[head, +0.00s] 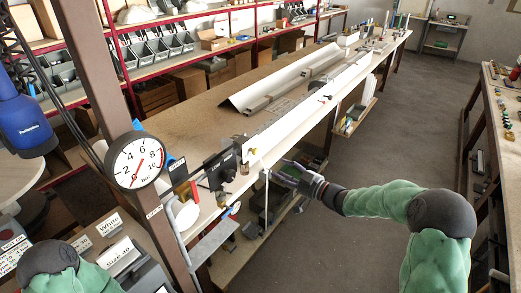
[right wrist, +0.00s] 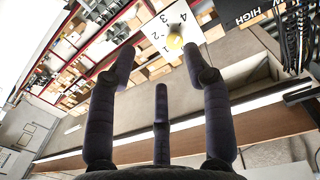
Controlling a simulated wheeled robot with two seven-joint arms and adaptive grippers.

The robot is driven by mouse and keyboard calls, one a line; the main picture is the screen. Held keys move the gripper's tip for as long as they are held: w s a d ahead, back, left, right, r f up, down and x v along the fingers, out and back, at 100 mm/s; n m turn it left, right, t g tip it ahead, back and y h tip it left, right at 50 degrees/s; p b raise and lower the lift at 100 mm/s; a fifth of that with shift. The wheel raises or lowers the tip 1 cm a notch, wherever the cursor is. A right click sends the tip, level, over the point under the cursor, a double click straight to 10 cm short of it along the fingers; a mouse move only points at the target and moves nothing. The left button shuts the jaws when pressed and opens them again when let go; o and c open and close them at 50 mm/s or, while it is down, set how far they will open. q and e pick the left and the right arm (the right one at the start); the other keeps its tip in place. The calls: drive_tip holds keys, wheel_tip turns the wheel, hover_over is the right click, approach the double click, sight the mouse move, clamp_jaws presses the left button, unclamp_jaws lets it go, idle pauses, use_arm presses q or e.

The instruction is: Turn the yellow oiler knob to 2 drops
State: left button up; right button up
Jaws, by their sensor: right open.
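The knob's pointer is too small to read. My right gripper (right wrist: 160,66) has its dark fingers spread, with nothing between them. The knob appears beyond the fingertips, near the upper right finger, with a gap; I cannot tell the exact distance. In the head view my right gripper (head: 288,171) is beside the bench's front edge. I cannot pick out the knob for sure there. My left gripper is not in view.
A round bar gauge (head: 137,162) hangs on a brown post (head: 110,110) at the left. A long bench (head: 190,128) carries white profiles (head: 290,78). A black device (head: 222,168) stands near its close end. The floor (head: 420,110) to the right is clear.

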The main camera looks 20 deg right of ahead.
sight(257, 153)
drive_tip(key=shift+n+y, duration=0.4)
drive_tip(key=shift+n, duration=0.3)
drive_tip(key=w+a+r, duration=0.1)
drive_tip(key=w+a, duration=0.1)
drive_tip(key=w+a+r, duration=0.1)
drive_tip(key=w+a, duration=0.1)
drive_tip(key=w, duration=0.1)
drive_tip(key=w+a, duration=0.2)
drive_tip(key=w, duration=0.1)
drive_tip(key=shift+r, duration=0.4)
clamp_jaws()
